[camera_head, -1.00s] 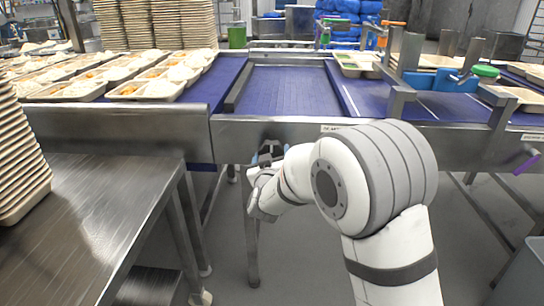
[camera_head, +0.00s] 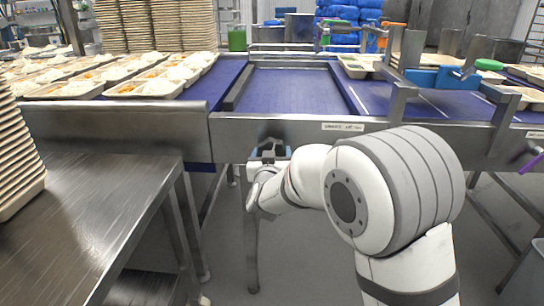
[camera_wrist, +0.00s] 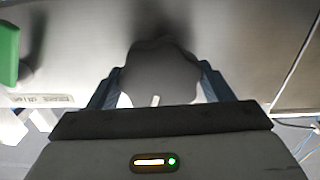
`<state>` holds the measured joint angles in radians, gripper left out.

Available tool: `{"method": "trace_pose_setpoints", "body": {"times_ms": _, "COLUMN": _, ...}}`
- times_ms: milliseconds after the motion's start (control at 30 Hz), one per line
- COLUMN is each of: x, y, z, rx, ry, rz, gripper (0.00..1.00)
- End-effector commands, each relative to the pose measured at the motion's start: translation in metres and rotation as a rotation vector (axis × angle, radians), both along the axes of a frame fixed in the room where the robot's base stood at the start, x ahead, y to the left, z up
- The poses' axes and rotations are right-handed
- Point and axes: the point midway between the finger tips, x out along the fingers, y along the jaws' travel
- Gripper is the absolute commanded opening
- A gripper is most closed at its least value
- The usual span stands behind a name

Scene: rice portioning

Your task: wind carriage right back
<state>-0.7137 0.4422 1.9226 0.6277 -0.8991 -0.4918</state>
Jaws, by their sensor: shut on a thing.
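My gripper (camera_wrist: 160,95) is shut on a dark lobed knob (camera_wrist: 160,70), with one finger on each side of it in the wrist view. A short white mark shows on the knob's lower part. In the head view my gripper (camera_head: 268,155) is at the front steel panel (camera_head: 285,130) of the conveyor frame, below the middle blue belt section (camera_head: 290,92). The knob is mostly hidden there. A blue block assembly (camera_head: 432,78) sits over the right belt. I cannot tell which part is the carriage.
A steel table (camera_head: 90,210) with stacked trays (camera_head: 15,160) stands at the left. Filled trays (camera_head: 160,85) sit on the left belt. A green part (camera_wrist: 8,42) is left of the knob in the wrist view. A purple handle (camera_head: 534,160) is at the far right.

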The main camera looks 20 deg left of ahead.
Motion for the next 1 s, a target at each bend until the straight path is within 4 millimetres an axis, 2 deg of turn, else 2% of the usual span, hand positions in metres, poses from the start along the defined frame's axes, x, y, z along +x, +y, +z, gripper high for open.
{"method": "trace_pose_setpoints", "body": {"times_ms": 167, "x": -0.0001, "y": 0.0, "z": -0.002, "rx": 0.022, "ry": 0.005, "rz": 0.0, "gripper": 0.53}}
{"method": "trace_pose_setpoints", "body": {"times_ms": 600, "x": -0.0002, "y": 0.0, "z": -0.0018, "rx": 0.256, "ry": 0.061, "rz": 0.0, "gripper": 0.53}}
{"method": "trace_pose_setpoints", "body": {"times_ms": 1000, "x": -0.0001, "y": -0.0001, "z": -0.0012, "rx": 0.282, "ry": 0.068, "rz": 0.0, "gripper": 0.53}}
